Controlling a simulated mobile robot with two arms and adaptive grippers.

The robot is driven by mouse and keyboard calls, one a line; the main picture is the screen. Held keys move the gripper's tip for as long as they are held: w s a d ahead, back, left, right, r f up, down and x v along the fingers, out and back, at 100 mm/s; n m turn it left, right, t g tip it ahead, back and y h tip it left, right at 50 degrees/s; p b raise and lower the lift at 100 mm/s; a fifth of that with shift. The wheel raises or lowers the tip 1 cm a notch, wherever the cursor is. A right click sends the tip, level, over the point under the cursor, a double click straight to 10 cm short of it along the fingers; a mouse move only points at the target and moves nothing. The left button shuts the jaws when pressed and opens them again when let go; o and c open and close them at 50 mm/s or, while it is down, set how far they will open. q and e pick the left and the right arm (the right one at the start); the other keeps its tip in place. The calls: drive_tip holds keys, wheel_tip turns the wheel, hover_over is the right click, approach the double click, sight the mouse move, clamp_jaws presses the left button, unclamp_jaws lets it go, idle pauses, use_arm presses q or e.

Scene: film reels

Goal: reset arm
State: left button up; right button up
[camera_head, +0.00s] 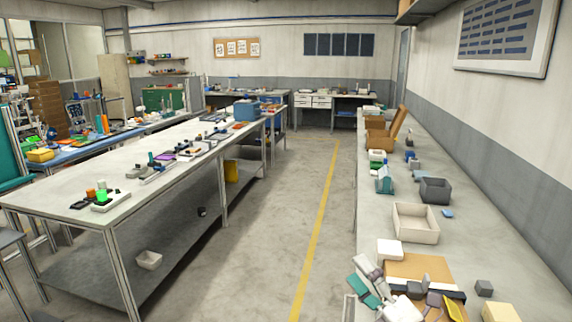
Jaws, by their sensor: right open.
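My right gripper (428,292) shows at the bottom, right of the middle, low over the near end of the right-hand bench (480,236). Its grey fingers stand apart, and I see nothing held between them. A tan board (418,266) lies just behind it. Small parts crowd around the gripper, so its exact outline is hard to tell. My left gripper is not in view. I cannot make out any film reel clearly.
A cream open box (415,224), a dark grey box (434,190) and a white block (389,250) stand on the right bench. A long workbench (60,192) stands at left. The aisle with a yellow floor line (318,232) is clear.

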drive_tip(key=s+d+f+m+g+h, duration=0.2)
drive_tip(key=s+d+f+m+h, duration=0.15)
drive_tip(key=f+m, duration=0.3)
drive_tip(key=s+d+f+m+g+h, duration=0.2)
drive_tip(key=s+f+m+h, duration=0.1)
drive_tip(key=f+m+h, duration=0.3)
drive_tip(key=s+d+f+m+g+h, duration=0.2)
drive_tip(key=s+d+f+m+h, duration=0.1)
drive_tip(key=f+m, duration=0.4)
drive_tip(key=s+a+f+m+g+y, duration=0.1)
drive_tip(key=s+f+m+g, duration=0.25)
drive_tip(key=s, duration=0.65)
drive_tip(key=s+a+f+m+g, duration=0.1)
drive_tip(key=s+f+m+g, duration=0.1)
drive_tip(key=s+f+g, duration=0.5)
wheel_tip(320, 180, down, 22)
drive_tip(key=s, duration=0.3)
drive_tip(key=s+d+f, duration=0.3)
drive_tip(key=s+f, duration=1.4)
drive_tip(key=f, duration=0.1)
drive_tip(key=shift+f+g, duration=0.25)
drive_tip(key=shift+g, duration=0.2)
